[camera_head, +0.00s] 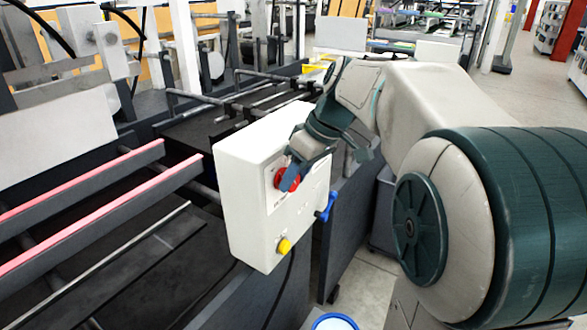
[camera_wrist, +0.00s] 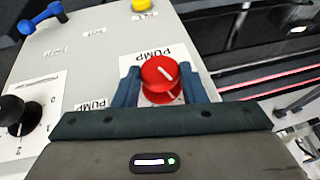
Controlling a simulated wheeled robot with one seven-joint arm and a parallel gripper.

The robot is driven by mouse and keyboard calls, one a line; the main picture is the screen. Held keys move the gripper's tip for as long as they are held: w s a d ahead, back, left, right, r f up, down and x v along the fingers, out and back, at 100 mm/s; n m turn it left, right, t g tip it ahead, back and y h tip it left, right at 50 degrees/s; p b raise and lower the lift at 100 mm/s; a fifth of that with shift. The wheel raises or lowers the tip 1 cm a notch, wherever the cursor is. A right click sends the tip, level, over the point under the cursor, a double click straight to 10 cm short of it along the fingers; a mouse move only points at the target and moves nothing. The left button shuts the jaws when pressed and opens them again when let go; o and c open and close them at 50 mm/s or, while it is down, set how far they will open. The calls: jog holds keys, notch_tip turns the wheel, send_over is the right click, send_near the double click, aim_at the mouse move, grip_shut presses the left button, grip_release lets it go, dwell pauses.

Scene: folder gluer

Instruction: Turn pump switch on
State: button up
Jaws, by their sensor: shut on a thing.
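The pump switch is a round red knob (camera_wrist: 160,74) with a white line, on a white control box (camera_head: 240,195). The knob also shows in the head view (camera_head: 284,180), partly covered by my gripper. Labels reading PUMP are beside the knob in the wrist view. My gripper (camera_wrist: 165,88) has one finger on each side of the red knob and is shut on it. In the head view my gripper (camera_head: 290,174) reaches the box face from the right. The white line on the knob sits slanted in the wrist view.
A yellow button (camera_head: 284,246) sits low on the box, and a blue handle (camera_head: 327,206) sticks out at its side. A black knob (camera_wrist: 18,115) is on the same panel. Machine rails with red strips (camera_head: 100,220) lie left of the box.

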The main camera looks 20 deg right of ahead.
jog(key=shift+w+d+f+m+g+y+p, duration=0.2)
jog(key=shift+m+g+y+p, duration=0.25)
jog(key=shift+g+y+p, duration=0.8)
jog(key=shift+w+d+f+m+g+y+p, duration=0.15)
jog(key=shift+m+g+y+p, duration=0.6)
jog(key=shift+y, duration=1)
jog(key=shift+w+d+f+m+g+y+p, duration=0.2)
jog(key=shift+g+y+p, duration=0.5)
jog(key=shift+g+y, duration=0.65)
jog(key=o, duration=1)
jog(key=shift+c, duration=0.2)
jog(key=p+v, duration=0.3)
jog(key=v, duration=1.1)
jog(key=shift+s+f+p, duration=0.2)
jog(key=shift+f+p, duration=0.1)
jog(key=shift+d, duration=0.1)
